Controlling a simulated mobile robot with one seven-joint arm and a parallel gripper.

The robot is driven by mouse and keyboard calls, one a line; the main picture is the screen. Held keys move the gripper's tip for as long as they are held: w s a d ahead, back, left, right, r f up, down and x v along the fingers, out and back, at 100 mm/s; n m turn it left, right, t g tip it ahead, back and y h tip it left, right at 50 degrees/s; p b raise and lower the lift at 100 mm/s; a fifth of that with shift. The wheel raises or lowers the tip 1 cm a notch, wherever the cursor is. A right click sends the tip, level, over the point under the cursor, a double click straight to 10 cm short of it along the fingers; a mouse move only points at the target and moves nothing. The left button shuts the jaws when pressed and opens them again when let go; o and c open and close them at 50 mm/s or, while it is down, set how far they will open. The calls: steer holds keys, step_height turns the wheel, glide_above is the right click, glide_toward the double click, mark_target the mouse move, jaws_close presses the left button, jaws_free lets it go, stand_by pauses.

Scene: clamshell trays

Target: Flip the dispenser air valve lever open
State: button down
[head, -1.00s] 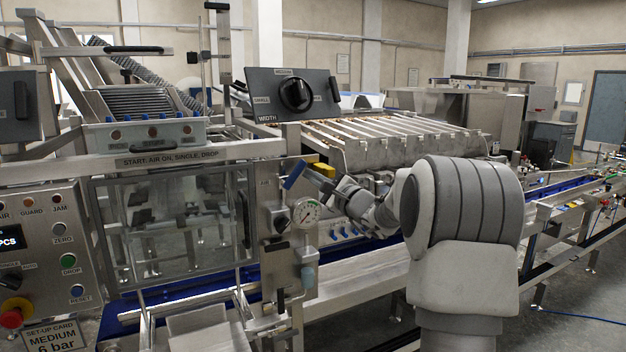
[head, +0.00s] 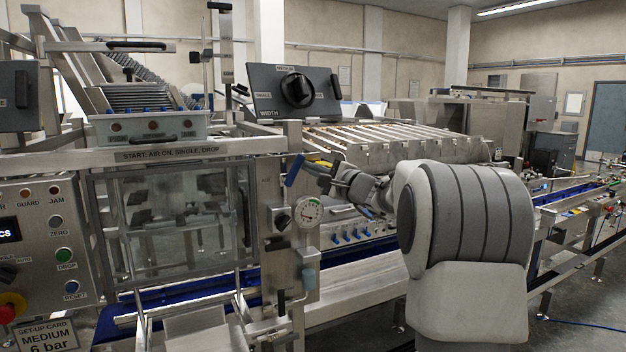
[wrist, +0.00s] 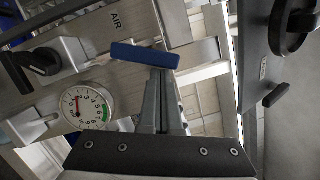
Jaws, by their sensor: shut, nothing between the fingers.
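The air valve lever has a blue handle (head: 294,170) beside the AIR label, at the upper right of the dispenser panel. In the wrist view the blue handle (wrist: 145,55) lies across the picture, just beyond my fingertips. My gripper (head: 322,168) is right of the handle in the head view. In the wrist view my gripper (wrist: 164,72) has its grey fingers together with nothing between them. The tips overlap the handle's lower edge in the picture; whether they touch it I cannot tell.
A pressure gauge (head: 308,211) and a black knob (head: 282,219) sit below the lever. The clear guard (head: 170,225) is to the left. The WIDTH dial panel (head: 295,93) is above. A conveyor with several blue fittings (head: 350,236) runs behind.

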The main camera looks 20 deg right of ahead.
steer(key=shift+a+r+n+g+b, duration=0.15)
steer(key=shift+a+r+n+b, duration=0.15)
steer(key=shift+n+b, duration=0.5)
steer(key=shift+a+r+n+g+b, duration=0.25)
steer(key=shift+a+n+b, duration=0.1)
steer(key=shift+n+b, duration=0.45)
steer(key=shift+a+r+n+g+b, duration=0.1)
steer(key=shift+a+r+n+b, duration=0.2)
steer(key=shift+n+b, duration=0.5)
